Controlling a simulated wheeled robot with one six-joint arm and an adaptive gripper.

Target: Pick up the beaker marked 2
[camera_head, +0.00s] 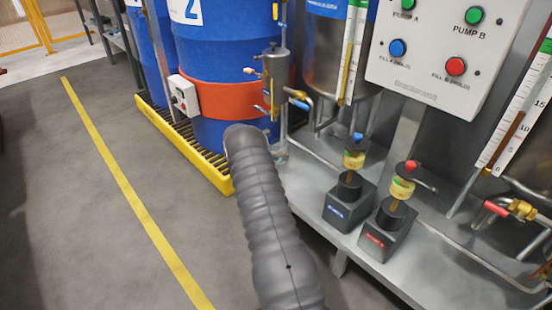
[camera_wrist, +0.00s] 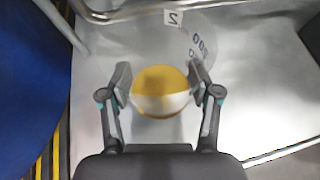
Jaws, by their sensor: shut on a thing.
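In the wrist view, my gripper (camera_wrist: 160,84) has its two fingers on either side of a round, yellow and whitish thing (camera_wrist: 160,92), which looks like the contents of a clear beaker. The faint beaker wall (camera_wrist: 199,46) shows dark printed marks just beyond the right finger. A small white tag with a 2 (camera_wrist: 173,18) is at the top. The glass is hard to make out, and its lower edge is hidden. In the head view, my arm hides the gripper; a small clear glass shape (camera_head: 279,154) shows past its end, beside the bench.
Blue drums (camera_head: 222,55) stand on a yellow-edged grating (camera_head: 220,181) left of the steel bench (camera_head: 310,185). A metal cylinder with taps (camera_head: 275,80) stands close to my arm. Two valve blocks (camera_head: 348,203) sit on the bench at right. Floor at left is clear.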

